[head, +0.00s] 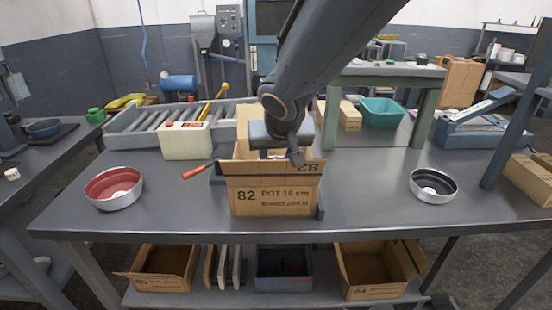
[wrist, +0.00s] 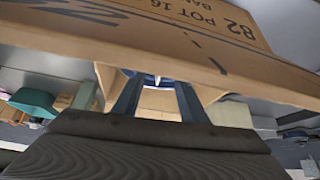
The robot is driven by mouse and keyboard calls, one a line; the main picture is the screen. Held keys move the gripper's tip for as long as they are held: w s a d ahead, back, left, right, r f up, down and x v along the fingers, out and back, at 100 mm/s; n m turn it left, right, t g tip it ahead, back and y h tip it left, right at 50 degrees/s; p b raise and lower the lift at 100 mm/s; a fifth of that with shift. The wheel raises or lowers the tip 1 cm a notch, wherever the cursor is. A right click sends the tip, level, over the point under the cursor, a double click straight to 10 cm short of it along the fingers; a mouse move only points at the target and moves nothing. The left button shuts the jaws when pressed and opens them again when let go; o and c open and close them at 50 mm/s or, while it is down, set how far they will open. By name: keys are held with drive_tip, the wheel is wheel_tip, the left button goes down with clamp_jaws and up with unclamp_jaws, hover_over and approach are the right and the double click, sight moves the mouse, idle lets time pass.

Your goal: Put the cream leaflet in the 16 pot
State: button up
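An open cardboard box (head: 272,196) printed "82 POT" and a size in cm stands at the front middle of the table. Its printed side also fills the top of the wrist view (wrist: 190,35), where the size starts with 16. My gripper (wrist: 158,88) points down into the box; its two dark fingers are apart with nothing clearly held. A small blue-and-white thing (wrist: 150,78) shows beyond the fingertips, only partly visible. A pot with a red inside (head: 113,186) stands at left and a smaller pot with a dark inside (head: 433,184) at right. I cannot make out the cream leaflet.
A red-handled tool (head: 197,171) sticks out left of the box. A teal bin (head: 382,112) is at back right. The tabletop beside the box is mostly clear.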

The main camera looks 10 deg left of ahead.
idle(0.4)
wheel_tip(320, 180, up, 7)
drive_tip(key=p, duration=0.6)
drive_tip(key=s+d+f+m+g+h, duration=0.1)
drive_tip(key=s+d+f, duration=0.1)
drive_tip(key=d, duration=0.8)
drive_tip(key=s+d+f+m+g+h, duration=0.1)
drive_tip(key=s+d+f, duration=0.15)
drive_tip(key=d, duration=0.75)
drive_tip(key=s+d+f+m+g, duration=0.1)
drive_tip(key=s+d+f, duration=0.1)
drive_tip(key=s+d, duration=0.3)
drive_tip(key=s+d+f+m+g, duration=0.1)
drive_tip(key=s+d+f+g, duration=0.1)
drive_tip(key=s+d, duration=0.4)
drive_tip(key=shift+s+d+f, duration=0.3)
drive_tip(key=shift+d+f, duration=0.35)
drive_tip(key=shift+f, duration=0.1)
